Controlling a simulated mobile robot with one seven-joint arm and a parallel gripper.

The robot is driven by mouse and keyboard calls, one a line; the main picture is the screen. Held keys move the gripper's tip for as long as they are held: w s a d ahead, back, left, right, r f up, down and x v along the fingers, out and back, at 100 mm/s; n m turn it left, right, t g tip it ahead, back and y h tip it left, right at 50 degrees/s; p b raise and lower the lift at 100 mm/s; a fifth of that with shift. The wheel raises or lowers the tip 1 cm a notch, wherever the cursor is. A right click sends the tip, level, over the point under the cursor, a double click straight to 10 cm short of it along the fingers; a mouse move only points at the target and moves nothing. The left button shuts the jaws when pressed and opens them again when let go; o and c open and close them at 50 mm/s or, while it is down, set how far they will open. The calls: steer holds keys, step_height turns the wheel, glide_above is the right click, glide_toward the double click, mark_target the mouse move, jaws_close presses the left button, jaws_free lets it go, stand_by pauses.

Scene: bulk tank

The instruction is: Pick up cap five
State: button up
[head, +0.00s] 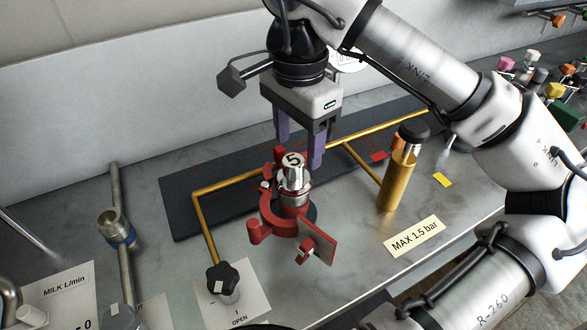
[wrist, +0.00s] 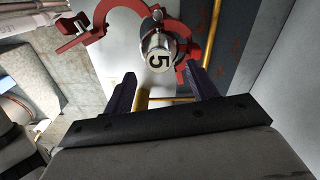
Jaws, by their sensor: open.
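Cap five (head: 292,174) is a silvery metal cap with a black 5 on its pale top. It stands upright, seated in a fitting with a red clamp (head: 268,217) around its lower part. My gripper (head: 299,154) is open, with two purple fingers pointing down just above and behind the cap. In the head view the cap's top shows in front of and between the fingertips. In the wrist view cap five (wrist: 158,56) lies beyond the fingertips, roughly centred between them, and nothing is held. Whether the fingers overlap the cap in height I cannot tell.
A brass cylinder with a black top (head: 398,178) stands to the right. A brass pipe (head: 203,228) runs around the clamp to a black knob (head: 222,276) at front left. A red plate (head: 318,248) juts from the clamp.

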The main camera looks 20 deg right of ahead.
mark_target(294, 160)
steer(key=shift+s+a+f+p, duration=0.15)
steer(key=shift+f+p, duration=0.1)
steer(key=shift+f, duration=1)
steer(key=shift+w+a+f+p, duration=0.15)
steer(key=shift+f+p, duration=0.1)
steer(key=shift+f, duration=0.95)
